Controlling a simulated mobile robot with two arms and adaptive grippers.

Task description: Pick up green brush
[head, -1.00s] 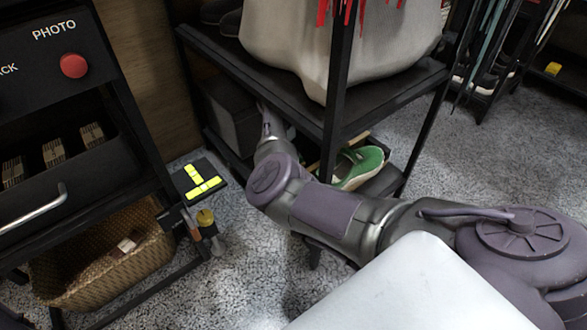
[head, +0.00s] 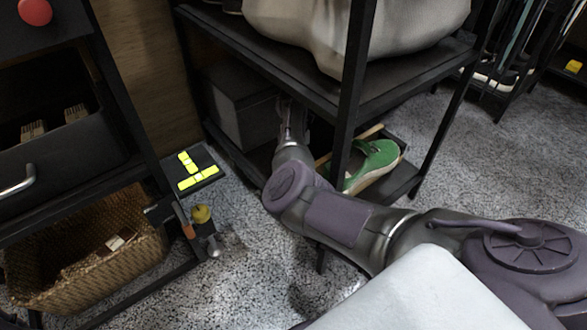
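I cannot make out a green brush. A green shoe (head: 372,163) with a pale sole lies on the low shelf of the black rack. A thin light wooden strip (head: 368,133) shows behind it; I cannot tell what it belongs to. My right arm comes in from the right and reaches into the rack's lower level. My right gripper (head: 291,115) is at its far end, left of the shoe, beside a dark grey box. Its fingers are too small and dark to tell if they are open or hold anything. My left gripper is not in view.
The dark box (head: 238,108) stands inside the rack (head: 425,85), whose front post and upper shelf surround my arm. A large pale bag (head: 340,35) sits above. A woven basket (head: 95,262) is under the black cart at left. Speckled floor is open at right.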

